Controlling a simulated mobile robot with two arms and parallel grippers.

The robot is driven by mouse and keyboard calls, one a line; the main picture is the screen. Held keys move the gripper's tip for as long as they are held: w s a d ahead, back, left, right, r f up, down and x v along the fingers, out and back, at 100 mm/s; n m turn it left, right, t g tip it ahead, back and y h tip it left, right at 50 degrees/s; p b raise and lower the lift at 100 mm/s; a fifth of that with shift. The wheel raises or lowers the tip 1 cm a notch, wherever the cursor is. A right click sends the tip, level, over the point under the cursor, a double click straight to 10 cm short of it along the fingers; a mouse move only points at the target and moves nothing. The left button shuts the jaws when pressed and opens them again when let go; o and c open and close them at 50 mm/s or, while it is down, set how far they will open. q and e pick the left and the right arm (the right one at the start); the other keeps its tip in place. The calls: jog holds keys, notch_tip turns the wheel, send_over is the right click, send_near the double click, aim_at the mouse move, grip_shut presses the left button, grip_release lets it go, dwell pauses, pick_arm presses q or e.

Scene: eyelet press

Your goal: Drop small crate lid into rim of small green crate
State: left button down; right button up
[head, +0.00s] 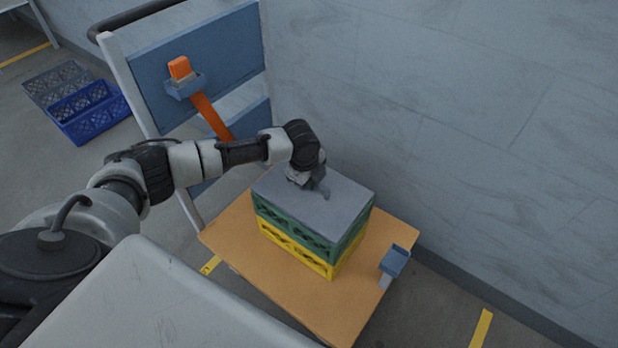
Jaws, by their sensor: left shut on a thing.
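The small crate lid (335,205) is a flat grey panel lying over the top of the small green crate (318,236). From this view it looks level and covers the crate's opening; I cannot tell whether it sits inside the rim or just on it. The green crate stands on a yellow crate (300,255). My left gripper (318,189) is at the lid's top near its far left part, shut on the lid; its fingertips are partly hidden. My right gripper is not in view.
The crates stand on an orange-brown cart deck (245,240). A small blue holder (395,260) is at the deck's right edge. A wall (480,130) stands behind.

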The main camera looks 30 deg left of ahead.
pick_arm(q)
jog(key=shift+f, duration=0.3)
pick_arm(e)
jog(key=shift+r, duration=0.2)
pick_arm(q)
jog(key=c, duration=1.1)
grip_release()
jog(key=shift+o, duration=0.2)
